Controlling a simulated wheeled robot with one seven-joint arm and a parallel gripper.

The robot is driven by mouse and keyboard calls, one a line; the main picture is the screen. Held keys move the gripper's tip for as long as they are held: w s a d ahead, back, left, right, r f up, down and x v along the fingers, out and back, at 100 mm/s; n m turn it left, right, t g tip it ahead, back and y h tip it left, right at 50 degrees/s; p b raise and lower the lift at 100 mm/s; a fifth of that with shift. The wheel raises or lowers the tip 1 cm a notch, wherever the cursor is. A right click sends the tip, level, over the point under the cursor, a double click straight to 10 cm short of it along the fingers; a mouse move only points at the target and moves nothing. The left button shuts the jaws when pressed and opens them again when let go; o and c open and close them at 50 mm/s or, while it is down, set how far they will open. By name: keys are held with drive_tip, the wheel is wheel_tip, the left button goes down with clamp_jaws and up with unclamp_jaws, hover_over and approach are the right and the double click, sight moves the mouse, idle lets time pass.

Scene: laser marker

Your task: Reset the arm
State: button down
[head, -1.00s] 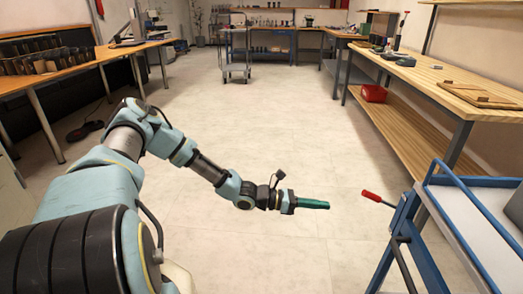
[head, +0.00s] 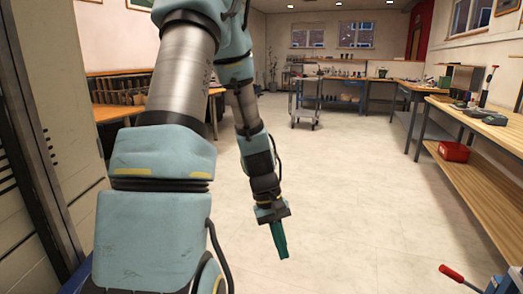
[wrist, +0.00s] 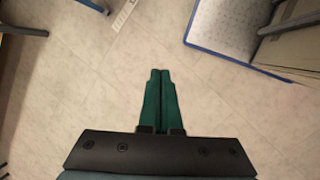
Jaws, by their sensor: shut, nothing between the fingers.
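My gripper (head: 279,240) hangs from my raised arm in the head view, its green fingers pointing down over open floor. In the wrist view my gripper (wrist: 160,75) shows its two green fingers side by side and touching, with nothing between them. My blue-grey arm rises at the left of the head view and bends down towards the middle.
A long wooden workbench (head: 490,125) with a red box (head: 454,151) on its lower shelf runs along the right. A red-handled lever (head: 452,272) is at the lower right. A cart (head: 305,100) stands far back. The middle floor is clear.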

drive_tip(key=s+a+r+m+t+y, duration=0.1)
drive_tip(key=a+r+m+t+y, duration=0.25)
drive_tip(key=a+r, duration=0.8)
wheel_tip(320, 180, up, 13)
drive_tip(key=p, duration=1.4)
drive_tip(key=shift+t+h, duration=0.35)
